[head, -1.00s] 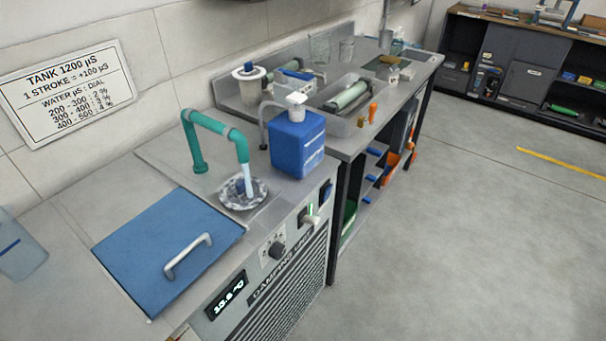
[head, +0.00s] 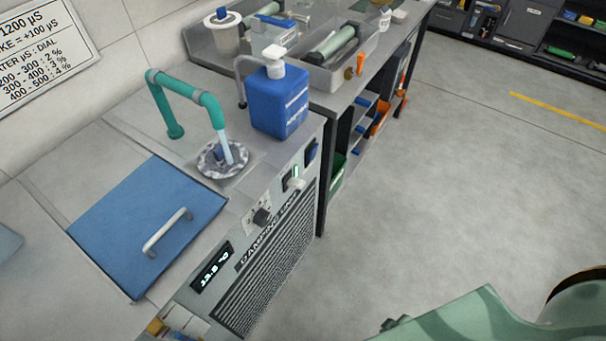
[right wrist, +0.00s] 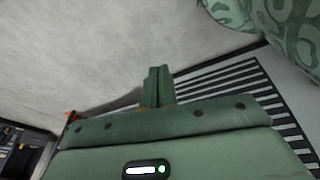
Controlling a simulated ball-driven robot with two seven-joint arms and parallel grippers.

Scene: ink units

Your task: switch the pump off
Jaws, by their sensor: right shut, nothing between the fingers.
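The damping unit (head: 272,270) is a grey cabinet with a black grille and a lit display (head: 212,272). A teal pipe (head: 185,90) on its top pours a stream of water (head: 225,146) into a round drain (head: 213,163). Its front has a black dial (head: 262,216), a pale switch with a green light (head: 293,179) and a dark blue switch (head: 311,153). My right gripper (right wrist: 157,86) is shut and empty in the right wrist view, with a slatted grille behind it. In the head view its green arm is low at right, apart from the panel. My left gripper is out of view.
A blue jug (head: 280,103) with a white pump cap stands behind the drain. A blue lid with a handle (head: 150,225) lies on the unit's top. A workbench (head: 345,98) adjoins behind. The floor (head: 440,180) to the right is clear.

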